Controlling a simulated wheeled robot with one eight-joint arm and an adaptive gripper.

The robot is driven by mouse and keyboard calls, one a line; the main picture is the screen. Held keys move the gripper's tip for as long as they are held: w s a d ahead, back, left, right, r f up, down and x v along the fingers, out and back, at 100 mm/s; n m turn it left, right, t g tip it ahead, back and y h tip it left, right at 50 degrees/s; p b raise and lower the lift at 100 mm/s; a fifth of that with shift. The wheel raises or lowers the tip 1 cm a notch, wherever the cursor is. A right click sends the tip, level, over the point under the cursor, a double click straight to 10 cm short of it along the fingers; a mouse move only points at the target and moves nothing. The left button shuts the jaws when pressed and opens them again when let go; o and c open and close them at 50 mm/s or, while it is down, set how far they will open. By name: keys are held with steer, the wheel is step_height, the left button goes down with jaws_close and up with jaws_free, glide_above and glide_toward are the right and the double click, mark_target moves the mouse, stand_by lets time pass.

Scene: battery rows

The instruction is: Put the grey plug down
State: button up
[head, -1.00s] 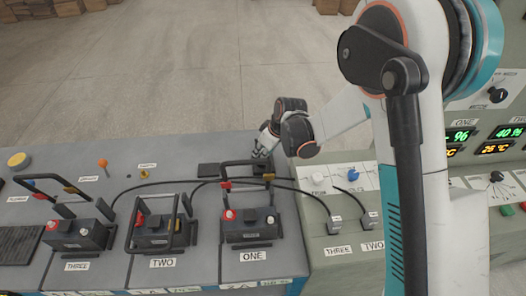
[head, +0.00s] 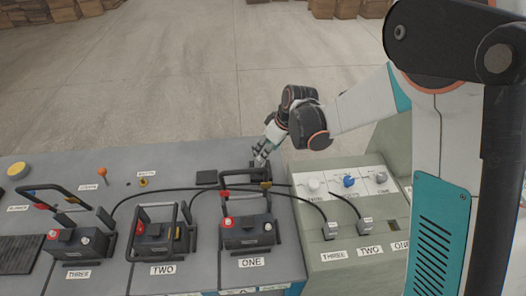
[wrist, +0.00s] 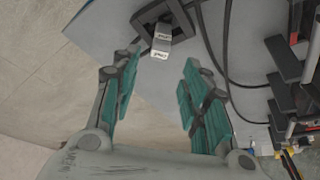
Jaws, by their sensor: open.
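The grey plug (wrist: 161,41) shows in the wrist view at the top middle, with a small white label on it. It sits at a dark square holder (wrist: 146,16) on the grey bench top. My gripper (wrist: 162,72) is open, its teal-padded fingers wide apart, and nothing shows between them. The plug lies beyond the fingertips, roughly in line with the gap. In the head view my gripper (head: 261,155) is at the bench's far right edge, behind battery ONE (head: 247,230). The plug cannot be made out there.
Black cables run across the bench to two plugs on the green console (head: 347,268) at right. An empty dark pad (head: 207,177) lies left of my gripper.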

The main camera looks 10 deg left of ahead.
steer(key=shift+v, duration=1.7)
